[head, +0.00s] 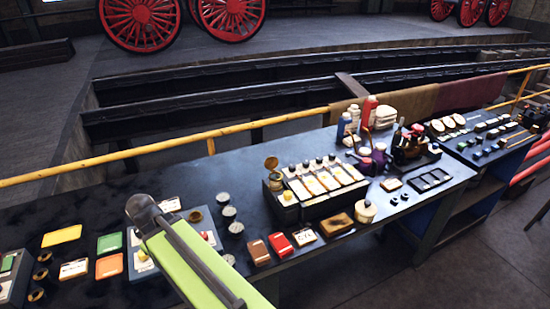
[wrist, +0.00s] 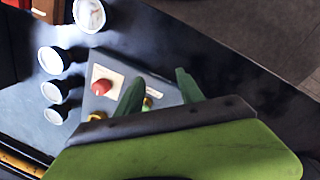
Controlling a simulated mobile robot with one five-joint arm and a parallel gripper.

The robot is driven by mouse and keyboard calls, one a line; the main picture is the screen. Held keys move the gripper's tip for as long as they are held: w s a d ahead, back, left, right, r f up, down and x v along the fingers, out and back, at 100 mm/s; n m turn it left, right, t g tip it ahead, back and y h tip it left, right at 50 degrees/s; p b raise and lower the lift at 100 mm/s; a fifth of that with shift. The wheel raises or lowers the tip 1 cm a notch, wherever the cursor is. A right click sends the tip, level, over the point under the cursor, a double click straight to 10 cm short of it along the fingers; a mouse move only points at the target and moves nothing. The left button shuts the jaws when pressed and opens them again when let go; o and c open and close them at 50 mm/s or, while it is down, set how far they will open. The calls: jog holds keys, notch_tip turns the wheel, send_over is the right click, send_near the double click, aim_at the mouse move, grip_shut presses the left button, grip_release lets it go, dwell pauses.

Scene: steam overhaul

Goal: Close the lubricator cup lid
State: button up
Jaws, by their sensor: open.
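The lubricator (head: 314,200) is a dark block with a row of pale-faced units on the bench. At its left end a round brass lid (head: 271,163) stands up, tilted open, above a small cup (head: 275,181). My gripper (wrist: 159,90) shows in the wrist view with two dark green fingers spread apart and nothing between them. It is over a small control box (wrist: 105,100) with a red button, left of the lubricator in the head view. The lid is not seen in the wrist view. My green arm hides the gripper's fingers in the head view.
Several round gauges (head: 229,213) stand between the control box and the lubricator. Red and brown tins (head: 280,245) lie in front. Bottles (head: 369,110) and purple oil cans stand to the right. A yellow rail (head: 165,148) runs behind the bench. Dark bench top is clear behind the gauges.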

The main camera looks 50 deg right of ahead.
jog(key=w+d+r+n+h+b, duration=0.1)
jog(key=w+d+n+h+b, duration=0.35)
jog(key=d, duration=0.75)
jog(key=n+g+h+b, duration=0.6)
jog(key=g+h+b, duration=0.1)
jog(key=h+b, duration=0.4)
send_near(270, 163)
jog(key=w+a+r, duration=0.1)
jog(key=w+a, duration=0.2)
jog(key=w, duration=0.1)
jog(key=x, duration=1.8)
jog(key=shift+f, duration=0.2)
jog(key=shift+s+a, duration=0.15)
